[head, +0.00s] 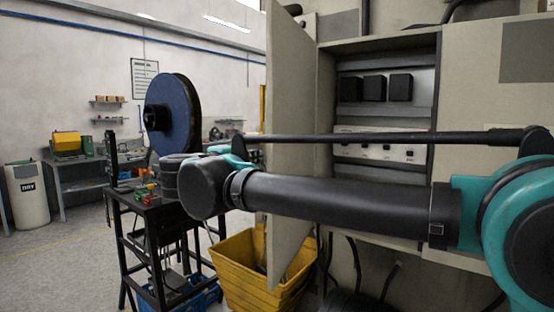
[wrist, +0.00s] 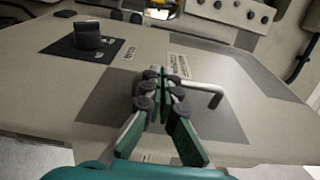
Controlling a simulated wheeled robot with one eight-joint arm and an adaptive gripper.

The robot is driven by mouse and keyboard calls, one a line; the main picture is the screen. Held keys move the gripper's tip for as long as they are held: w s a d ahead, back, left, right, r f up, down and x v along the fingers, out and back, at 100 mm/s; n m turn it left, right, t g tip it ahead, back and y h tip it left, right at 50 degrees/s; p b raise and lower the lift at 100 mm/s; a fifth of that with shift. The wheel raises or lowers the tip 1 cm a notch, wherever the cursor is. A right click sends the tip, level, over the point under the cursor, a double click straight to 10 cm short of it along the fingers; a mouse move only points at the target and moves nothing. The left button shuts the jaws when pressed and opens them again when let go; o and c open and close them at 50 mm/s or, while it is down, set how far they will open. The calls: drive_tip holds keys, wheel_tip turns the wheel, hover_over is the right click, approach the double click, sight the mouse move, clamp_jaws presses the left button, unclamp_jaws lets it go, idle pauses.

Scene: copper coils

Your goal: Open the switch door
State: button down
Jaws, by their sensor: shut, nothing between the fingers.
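The switch door (head: 289,150) stands swung out from the left side of the grey switch cabinet (head: 385,42), seen nearly edge-on in the head view. The opening shows black square blocks (head: 375,88) and a pale switch strip (head: 385,148). In the wrist view a beige panel (wrist: 60,105), apparently the door's face, fills most of the picture. It carries a pale bent handle (wrist: 203,87) and a black knob (wrist: 88,38). My gripper (wrist: 160,75) is shut and empty, its tips just left of the handle; contact cannot be told. The head view does not show the fingers clearly.
A yellow bin (head: 240,270) stands on the floor below the door. A black work table (head: 150,203) and a large blue reel (head: 173,113) are to its left. My arm crosses in front of the cabinet opening. Open floor (head: 60,270) lies at the far left.

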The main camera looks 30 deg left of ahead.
drive_tip(key=a, duration=0.9)
drive_tip(key=shift+w+a, duration=0.2)
drive_tip(key=shift+w, duration=0.15)
drive_tip(key=shift+s, duration=0.1)
idle(0.6)
drive_tip(key=s, duration=1.2)
drive_tip(key=n+g+y, duration=0.2)
drive_tip(key=n+y, duration=0.2)
drive_tip(key=y, duration=0.2)
approach(278, 235)
drive_tip(key=s+d+r, duration=0.1)
drive_tip(key=s+d, duration=0.1)
drive_tip(key=d, duration=0.4)
drive_tip(key=shift+w+a+r, duration=0.15)
drive_tip(key=shift+w+a, duration=3.8)
drive_tip(key=shift+w, duration=0.25)
drive_tip(key=shift+a, duration=0.1)
